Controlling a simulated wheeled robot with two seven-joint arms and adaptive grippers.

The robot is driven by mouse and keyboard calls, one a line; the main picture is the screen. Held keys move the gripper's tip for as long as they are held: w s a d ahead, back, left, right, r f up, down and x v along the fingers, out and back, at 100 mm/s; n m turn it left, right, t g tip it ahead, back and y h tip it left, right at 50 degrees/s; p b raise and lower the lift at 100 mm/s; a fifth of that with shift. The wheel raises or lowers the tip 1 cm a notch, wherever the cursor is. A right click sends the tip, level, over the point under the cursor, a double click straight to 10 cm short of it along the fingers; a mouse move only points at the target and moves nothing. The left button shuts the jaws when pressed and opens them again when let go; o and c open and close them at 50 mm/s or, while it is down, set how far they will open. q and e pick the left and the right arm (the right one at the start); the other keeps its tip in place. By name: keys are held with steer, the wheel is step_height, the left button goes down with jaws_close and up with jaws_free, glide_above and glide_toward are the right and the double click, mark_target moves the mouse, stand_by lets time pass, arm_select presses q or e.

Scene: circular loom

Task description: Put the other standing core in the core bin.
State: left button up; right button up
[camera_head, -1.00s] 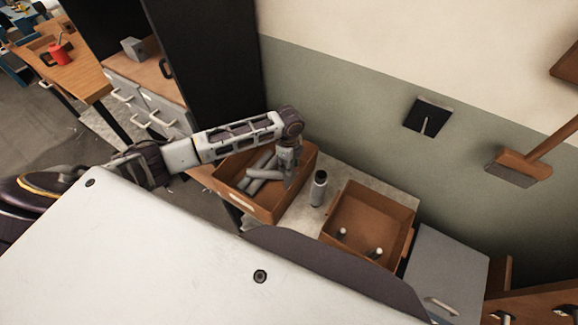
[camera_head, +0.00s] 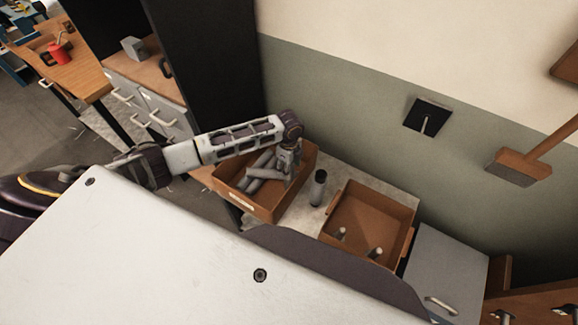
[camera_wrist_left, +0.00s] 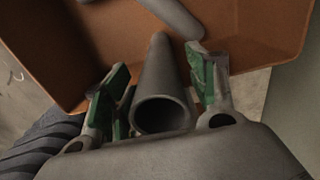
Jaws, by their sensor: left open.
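The core bin (camera_head: 262,207) is a brown open box with a pale label, holding several grey cores (camera_head: 262,172) lying across each other. My left gripper (camera_head: 288,163) is over the right part of this bin, pointing down, with its fingers spread. In the left wrist view, a hollow grey core (camera_wrist_left: 162,88) lies between the green-padded open fingers (camera_wrist_left: 160,95), its round end toward the camera; whether a pad touches it cannot be told. A grey upright cylinder (camera_head: 318,190) with a dark top stands on the bench just right of the bin. My right gripper is not in view.
A second brown box (camera_head: 372,212) with two pale-topped pegs stands to the right on the pale bench. A grey cabinet (camera_head: 445,265) is beyond it. The wall (camera_head: 350,110) behind carries a black plate with a peg and a brush. Bench space between the boxes is narrow.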

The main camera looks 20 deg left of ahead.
arm_select(q)
step_height(320, 180, up, 12)
steer(key=shift+r+b, duration=0.15)
steer(key=shift+b, duration=0.3)
stand_by(0.5)
